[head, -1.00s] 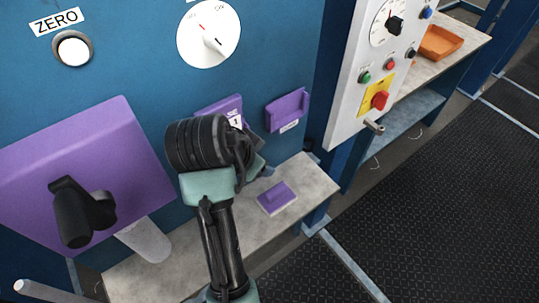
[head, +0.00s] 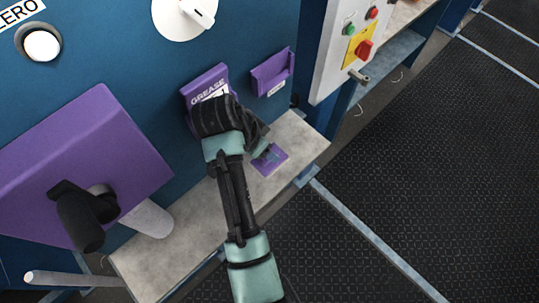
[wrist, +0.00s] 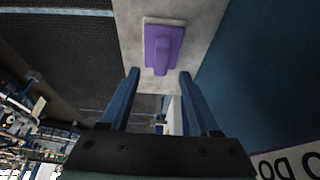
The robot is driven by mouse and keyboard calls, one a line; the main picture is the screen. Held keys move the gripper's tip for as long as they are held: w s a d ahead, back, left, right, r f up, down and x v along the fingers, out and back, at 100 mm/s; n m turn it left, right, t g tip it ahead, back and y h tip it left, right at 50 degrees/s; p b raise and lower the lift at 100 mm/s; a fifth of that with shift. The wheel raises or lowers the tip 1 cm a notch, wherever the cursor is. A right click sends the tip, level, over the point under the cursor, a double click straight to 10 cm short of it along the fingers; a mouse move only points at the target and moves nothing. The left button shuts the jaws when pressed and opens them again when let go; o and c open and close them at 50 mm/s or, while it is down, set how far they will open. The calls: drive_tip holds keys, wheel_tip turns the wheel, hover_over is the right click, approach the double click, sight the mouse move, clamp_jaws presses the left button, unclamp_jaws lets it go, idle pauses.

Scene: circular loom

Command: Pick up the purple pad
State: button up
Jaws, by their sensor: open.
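The purple pad (head: 274,163) lies flat on the grey ledge (head: 225,205) below the blue panel. My gripper (head: 262,149) is at the pad in the head view and covers part of it. In the wrist view the whole pad (wrist: 176,38) shows, with a raised purple handle along its middle. There my gripper (wrist: 158,77) is open, with two blue fingers apart and nothing between them. The pad lies beyond the fingertips, roughly in line with the gap. I cannot tell whether the fingers touch it.
On the blue panel are a purple grease box (head: 205,86), partly behind my arm, and an empty-looking purple holder (head: 272,72). A large purple cover (head: 85,165) with a black handle juts out at left. A white control box (head: 340,45) stands at right. The dark floor (head: 420,190) is clear.

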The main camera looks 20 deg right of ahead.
sight(266, 168)
drive_tip(key=shift+a+p+x, duration=0.1)
drive_tip(key=shift+p+x, duration=0.25)
drive_tip(key=shift+x, duration=0.75)
drive_tip(key=shift+a+p+x, duration=0.15)
drive_tip(key=shift+p+x, duration=0.2)
drive_tip(key=shift+x, duration=0.75)
clamp_jaws()
